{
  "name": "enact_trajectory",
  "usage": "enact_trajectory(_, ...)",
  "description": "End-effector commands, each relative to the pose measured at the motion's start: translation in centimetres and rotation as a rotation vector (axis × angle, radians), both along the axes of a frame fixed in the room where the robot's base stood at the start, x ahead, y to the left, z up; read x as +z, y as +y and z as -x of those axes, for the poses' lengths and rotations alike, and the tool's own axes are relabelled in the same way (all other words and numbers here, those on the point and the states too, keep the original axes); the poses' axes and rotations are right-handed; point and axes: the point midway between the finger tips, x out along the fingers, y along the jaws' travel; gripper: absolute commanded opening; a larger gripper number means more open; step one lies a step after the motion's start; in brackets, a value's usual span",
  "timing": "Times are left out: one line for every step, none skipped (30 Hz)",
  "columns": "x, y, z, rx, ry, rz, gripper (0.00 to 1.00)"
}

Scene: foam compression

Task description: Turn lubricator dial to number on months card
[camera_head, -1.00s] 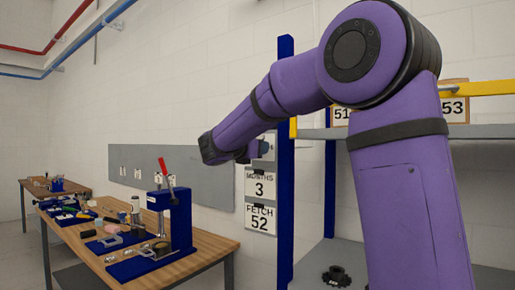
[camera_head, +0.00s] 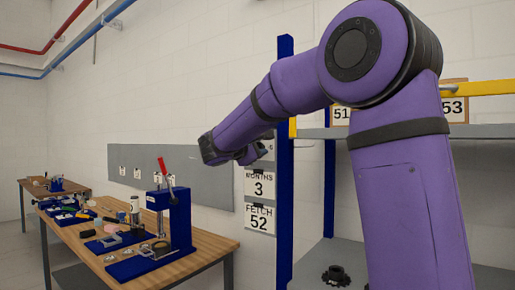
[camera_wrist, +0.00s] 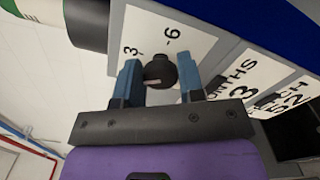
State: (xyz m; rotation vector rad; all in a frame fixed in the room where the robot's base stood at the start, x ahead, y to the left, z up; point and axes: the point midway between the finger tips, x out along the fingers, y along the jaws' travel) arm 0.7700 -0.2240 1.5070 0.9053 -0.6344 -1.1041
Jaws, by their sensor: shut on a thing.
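The lubricator dial is a small dark round knob (camera_wrist: 160,69) in the wrist view, with a faint pale mark on it. Behind it is a white dial plate (camera_wrist: 195,40) showing the numbers 3 and 6. My gripper (camera_wrist: 160,84) has its two blue fingers on either side of the knob, shut on it. In the head view my gripper (camera_head: 255,152) is at the wall above the months card and hides most of the dial. The months card (camera_head: 259,184) reads 3. It shows tilted and partly covered in the wrist view (camera_wrist: 236,85).
A card reading FETCH 52 (camera_head: 260,219) hangs below the months card. A blue post (camera_head: 286,160) stands just right of the cards, beside a shelf (camera_head: 400,131). A wooden workbench (camera_head: 205,250) with a blue press (camera_head: 180,215) is to the left.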

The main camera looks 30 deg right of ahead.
Motion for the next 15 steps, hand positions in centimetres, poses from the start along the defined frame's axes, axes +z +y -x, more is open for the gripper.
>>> enact_trajectory(-0.05,0.03,0.02,0.001,-0.040,-0.015,0.12)
enact_trajectory(-0.06,0.02,0.02,0.001,-0.067,-0.025,0.12)
enact_trajectory(-0.07,0.02,0.03,0.000,-0.102,-0.037,0.12)
enact_trajectory(-0.08,0.02,0.02,0.000,-0.127,-0.046,0.12)
enact_trajectory(-0.09,0.02,0.03,0.000,-0.151,-0.055,0.12)
enact_trajectory(-0.10,0.02,0.03,0.000,-0.184,-0.067,0.12)
enact_trajectory(-0.11,0.02,0.04,-0.001,-0.206,-0.076,0.12)
enact_trajectory(-0.12,0.02,0.04,-0.001,-0.229,-0.084,0.12)
enact_trajectory(-0.13,0.02,0.04,-0.001,-0.258,-0.095,0.12)
enact_trajectory(-0.14,0.02,0.04,-0.001,-0.280,-0.103,0.12)
enact_trajectory(-0.15,0.01,0.05,-0.001,-0.300,-0.110,0.12)
enact_trajectory(-0.16,0.02,0.05,-0.001,-0.325,-0.119,0.12)
enact_trajectory(-0.17,0.01,0.05,-0.001,-0.342,-0.125,0.12)
enact_trajectory(-0.18,0.02,0.04,-0.001,-0.360,-0.132,0.12)
enact_trajectory(-0.19,0.01,0.05,-0.001,-0.379,-0.139,0.12)
